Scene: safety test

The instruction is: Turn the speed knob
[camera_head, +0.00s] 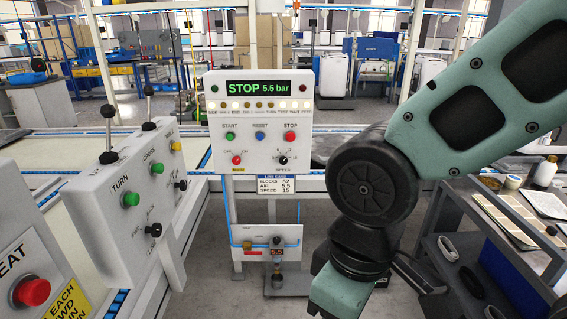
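The speed knob (283,159) is a small black dial at the lower right of the white control panel (216,135), above the word SPEED. Small scale marks surround it, and I cannot tell exactly where its pointer stands. A card (277,185) below the panel lists SPEED 15. My arm comes in from the right and bends down in front of the bench, right of the panel. Its lowest visible link runs out of the bottom edge. My gripper is not in view, and nothing of mine touches the knob.
A red mode knob (237,160) sits left of the speed knob, below green start (230,136), blue reset (260,136) and red stop (290,136) buttons. A tilted box (127,200) with levers stands left. A grey shelf cart (480,235) stands right.

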